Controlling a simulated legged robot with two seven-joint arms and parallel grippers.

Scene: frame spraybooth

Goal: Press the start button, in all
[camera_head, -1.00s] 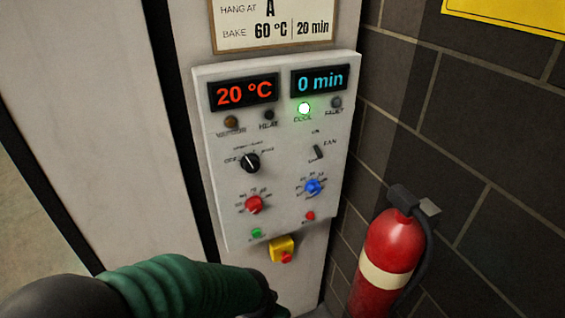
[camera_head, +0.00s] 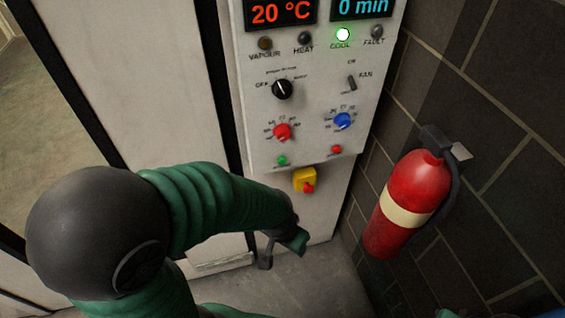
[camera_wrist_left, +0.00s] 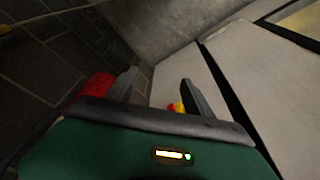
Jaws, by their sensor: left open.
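The grey control panel (camera_head: 310,110) has a small green button (camera_head: 282,160) at its lower left, with a label too small to read. A small red button (camera_head: 336,149) is at its lower right. My left gripper (camera_head: 283,251) is below the panel and the yellow box, apart from the green button. In the left wrist view its two fingers (camera_wrist_left: 158,88) are spread with nothing between them; the green button cannot be made out there.
A yellow box with a red mushroom button (camera_head: 304,181) is just under the panel, also partly visible in the wrist view (camera_wrist_left: 176,107). A red fire extinguisher (camera_head: 410,205) hangs on the dark brick wall at right. The panel shows 20 °C, 0 min; the COOL lamp (camera_head: 343,35) is lit.

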